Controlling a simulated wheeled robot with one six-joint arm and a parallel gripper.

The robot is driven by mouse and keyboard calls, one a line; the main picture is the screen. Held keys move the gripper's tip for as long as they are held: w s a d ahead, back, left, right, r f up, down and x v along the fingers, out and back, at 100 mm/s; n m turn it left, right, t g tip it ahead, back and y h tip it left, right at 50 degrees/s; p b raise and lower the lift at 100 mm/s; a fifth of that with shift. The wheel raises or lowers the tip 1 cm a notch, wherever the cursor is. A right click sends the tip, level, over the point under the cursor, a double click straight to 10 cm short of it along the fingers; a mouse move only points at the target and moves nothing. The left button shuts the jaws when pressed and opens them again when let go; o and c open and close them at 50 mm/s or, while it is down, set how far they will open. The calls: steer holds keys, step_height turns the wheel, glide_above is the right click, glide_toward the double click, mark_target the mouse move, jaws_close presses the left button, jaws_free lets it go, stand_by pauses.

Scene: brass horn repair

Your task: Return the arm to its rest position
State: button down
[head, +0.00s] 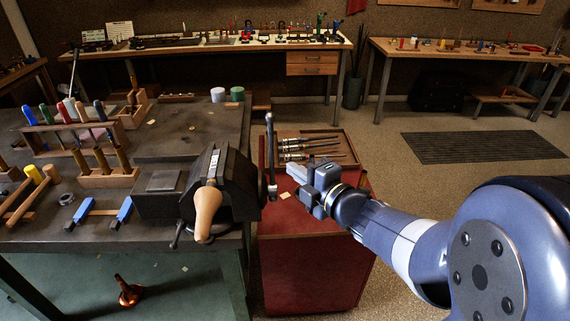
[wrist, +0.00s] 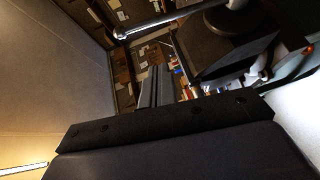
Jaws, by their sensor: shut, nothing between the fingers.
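My gripper (head: 293,172) is shut and empty. In the head view it is raised near the right side of the vise, in front of the red cabinet, with my arm reaching in from the right. In the wrist view the closed fingers (wrist: 154,86) point away from the camera, with nothing between them. The black vise (head: 225,172) stands on the front edge of the left workbench (head: 150,215), and a tan wooden piece (head: 207,210) sits at its front. The gripper appears apart from the vise.
A red cabinet (head: 310,275) stands beside the bench, with several tools in the tray (head: 350,150) on top. Tool racks (head: 105,178) and blue-handled tools (head: 125,210) lie on the bench. A brass piece (head: 128,291) is below. Open floor and a dark mat (head: 468,147) lie behind my arm.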

steer(key=shift+v, duration=0.85)
steer(key=shift+a, duration=0.1)
